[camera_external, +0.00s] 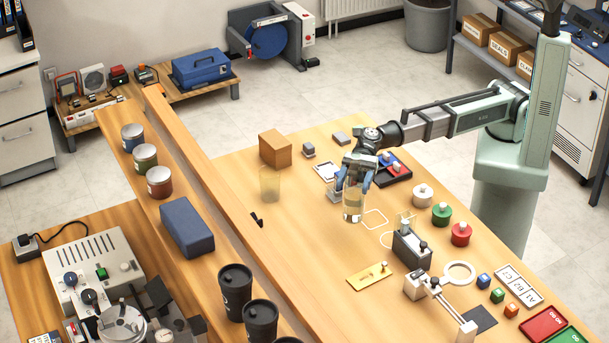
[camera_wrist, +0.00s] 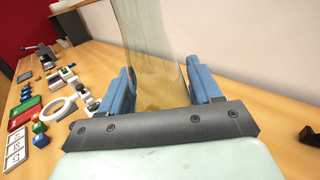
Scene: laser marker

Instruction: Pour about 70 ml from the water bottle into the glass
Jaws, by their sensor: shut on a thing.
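The water bottle (camera_external: 353,207) is a clear, see-through vessel that looks upright. My gripper (camera_external: 356,174) is shut on its upper part from above in the external view. I cannot tell whether its base touches the table. In the wrist view the clear bottle (camera_wrist: 158,45) stands between the two blue fingers of my gripper (camera_wrist: 160,78). The glass (camera_external: 270,184) is a clear, empty-looking tumbler. It stands upright on the table to the left of the bottle, apart from it. The water level in the bottle is hard to make out.
A brown block (camera_external: 275,149) stands behind the glass. A black tray (camera_external: 393,171) lies behind my gripper. White, green and red (camera_external: 461,234) lidded pots stand to the right. A grey device (camera_external: 411,248) is in front right. The table between bottle and glass is mostly clear.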

